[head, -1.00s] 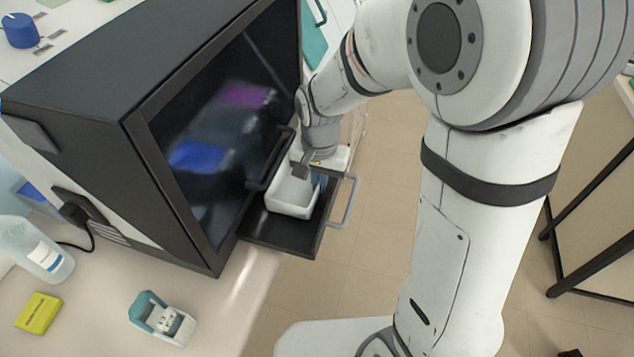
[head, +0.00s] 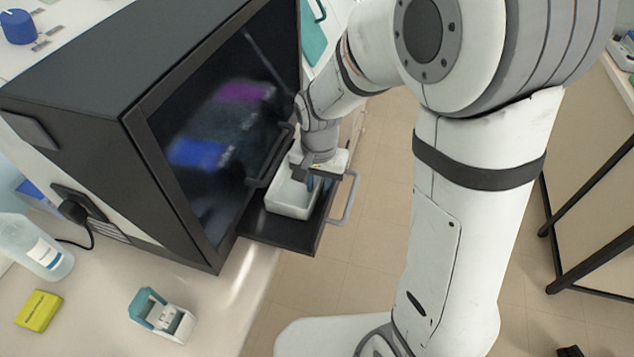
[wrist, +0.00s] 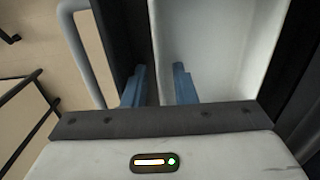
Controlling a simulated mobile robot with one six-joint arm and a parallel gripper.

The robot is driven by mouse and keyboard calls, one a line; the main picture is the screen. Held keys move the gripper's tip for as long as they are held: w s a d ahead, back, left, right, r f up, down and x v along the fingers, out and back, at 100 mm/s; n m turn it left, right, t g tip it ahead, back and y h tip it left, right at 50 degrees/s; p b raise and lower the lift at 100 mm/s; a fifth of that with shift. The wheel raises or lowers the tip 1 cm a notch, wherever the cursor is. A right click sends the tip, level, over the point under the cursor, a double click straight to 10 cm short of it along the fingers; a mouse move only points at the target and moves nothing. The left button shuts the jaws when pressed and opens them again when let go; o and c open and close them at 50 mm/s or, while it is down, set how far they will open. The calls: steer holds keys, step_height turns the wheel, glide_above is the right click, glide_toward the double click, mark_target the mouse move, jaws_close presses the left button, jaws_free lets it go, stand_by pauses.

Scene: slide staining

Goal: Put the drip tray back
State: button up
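The drip tray (head: 289,211), which I take to be the white open box, sits in the black pulled-out drawer (head: 284,233) of the dark cabinet. It looks empty. In the wrist view its pale inside (wrist: 222,50) fills the upper right. My gripper (head: 314,183) points down at the tray's right side. In the wrist view my two blue fingers (wrist: 159,72) stand apart, one on each side of the tray's near wall. A gap shows between them, so they look open. Whether either finger touches the wall is unclear.
The dark cabinet (head: 75,75) stands left of the drawer, with a grey handle (head: 348,200) at the drawer's right end. A bottle (head: 38,250), a yellow box (head: 38,311) and a teal-white holder (head: 160,315) stand on the bench. Floor lies to the right.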

steer(key=shift+r, duration=0.15)
step_height(320, 180, up, 12)
steer(key=s+d+r+n+t, duration=0.1)
steer(key=s+d+n+t, duration=0.2)
steer(key=s+d, duration=0.9)
steer(key=shift+s+n, duration=0.25)
steer(key=shift+n, duration=0.25)
steer(key=shift+r, duration=0.15)
